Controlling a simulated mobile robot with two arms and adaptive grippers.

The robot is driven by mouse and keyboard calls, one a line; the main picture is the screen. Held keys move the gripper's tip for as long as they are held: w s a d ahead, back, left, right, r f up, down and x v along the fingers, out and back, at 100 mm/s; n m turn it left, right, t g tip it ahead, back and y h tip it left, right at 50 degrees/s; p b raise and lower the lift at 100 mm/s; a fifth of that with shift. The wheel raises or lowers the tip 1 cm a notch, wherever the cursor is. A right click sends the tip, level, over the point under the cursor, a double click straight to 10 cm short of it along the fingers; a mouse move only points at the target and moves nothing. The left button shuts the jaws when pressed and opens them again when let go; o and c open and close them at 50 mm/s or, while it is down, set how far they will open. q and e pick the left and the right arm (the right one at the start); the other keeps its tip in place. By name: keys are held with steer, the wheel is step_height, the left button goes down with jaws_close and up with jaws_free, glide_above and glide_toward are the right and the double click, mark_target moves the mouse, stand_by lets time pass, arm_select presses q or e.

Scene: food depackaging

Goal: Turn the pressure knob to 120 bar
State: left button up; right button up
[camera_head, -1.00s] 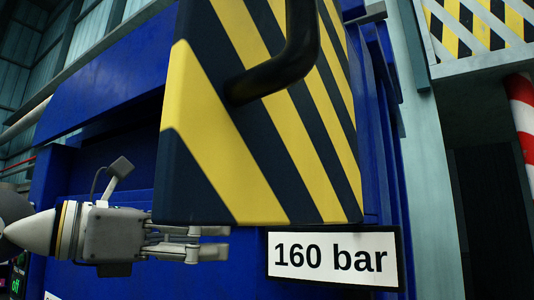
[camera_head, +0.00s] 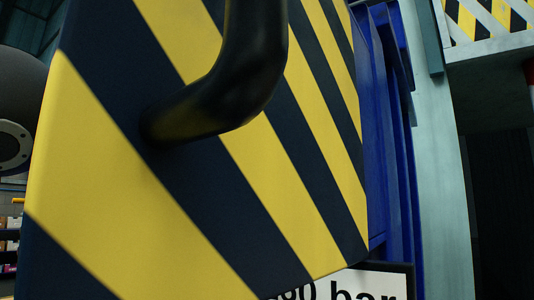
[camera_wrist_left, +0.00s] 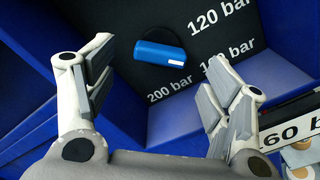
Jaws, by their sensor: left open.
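The blue pressure knob (camera_wrist_left: 160,52) shows in the left wrist view on a black dial panel (camera_wrist_left: 112,22). A white mark is at its right end, pointing right and slightly down. The panel is printed with 120 bar at upper right, a label partly hidden by a finger at right, and 200 bar below the knob. My left gripper (camera_wrist_left: 160,92) is open, its fingers on either side of the view with the knob between and beyond them, apparently untouched. A white display sign (camera_wrist_left: 292,124) reads "60 bar", its start hidden. My right gripper is not in view.
In the head view a large yellow and black striped panel (camera_head: 95,190) with a black bent handle (camera_head: 255,75) fills most of the picture. The display sign (camera_head: 385,278) is cut off at the bottom. Blue walls (camera_wrist_left: 25,65) surround the dial panel closely.

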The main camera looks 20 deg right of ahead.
arm_select(q)
steer(key=p+x, duration=0.1)
steer(key=x, duration=0.3)
steer(key=shift+d+r+p, duration=0.15)
steer(key=shift+p, duration=0.25)
steer(key=shift+w+d, duration=0.4)
steer(key=shift+w, duration=0.05)
steer(key=shift+s, duration=0.1)
steer(key=c, duration=1)
